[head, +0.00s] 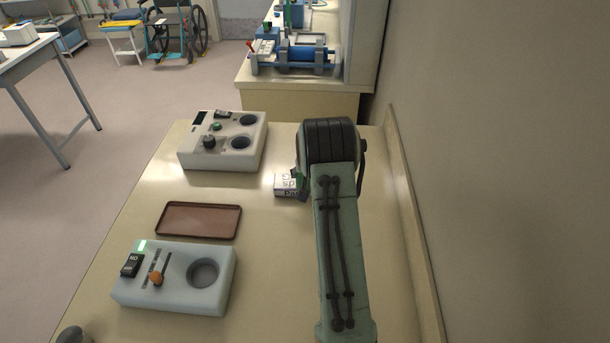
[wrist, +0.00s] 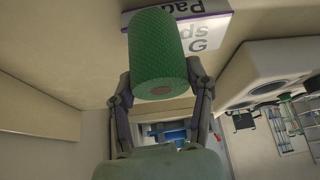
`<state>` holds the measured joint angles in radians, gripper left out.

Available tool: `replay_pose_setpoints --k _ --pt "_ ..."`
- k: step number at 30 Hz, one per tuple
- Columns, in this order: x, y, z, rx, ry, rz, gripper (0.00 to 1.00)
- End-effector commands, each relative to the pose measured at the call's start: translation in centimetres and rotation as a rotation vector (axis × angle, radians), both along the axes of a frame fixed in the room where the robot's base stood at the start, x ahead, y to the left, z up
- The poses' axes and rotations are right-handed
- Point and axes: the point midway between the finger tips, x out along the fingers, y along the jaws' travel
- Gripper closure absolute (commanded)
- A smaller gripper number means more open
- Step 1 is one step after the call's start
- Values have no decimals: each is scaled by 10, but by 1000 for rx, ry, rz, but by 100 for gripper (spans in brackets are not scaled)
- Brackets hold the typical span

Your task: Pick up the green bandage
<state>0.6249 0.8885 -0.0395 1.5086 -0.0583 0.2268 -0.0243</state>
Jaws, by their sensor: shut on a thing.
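The green bandage (wrist: 157,45) is a textured green roll. In the wrist view it sits between the two fingers of my gripper (wrist: 160,78), which is shut on it with a finger against each side. In the head view my arm hides most of the gripper and the bandage; only a sliver of green (head: 298,172) shows at the arm's left edge. I cannot tell whether the bandage touches the tabletop.
A white box with lettering (head: 286,186) lies just left of the gripper, behind the bandage in the wrist view. A brown tray (head: 199,205) and two white devices (head: 185,159) (head: 130,291) stand farther left. A wall (head: 480,180) bounds the table's right side.

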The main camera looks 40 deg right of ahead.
Motion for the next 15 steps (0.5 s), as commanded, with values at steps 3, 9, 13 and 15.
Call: replay_pose_setpoints --k 3,9,13,15 --pt "1 -1 16 -4 -5 1 86" --pt "-21 16 61 -4 -7 0 86" --pt "-46 34 92 -3 -5 0 86" --pt "-63 46 99 -3 -4 0 86"
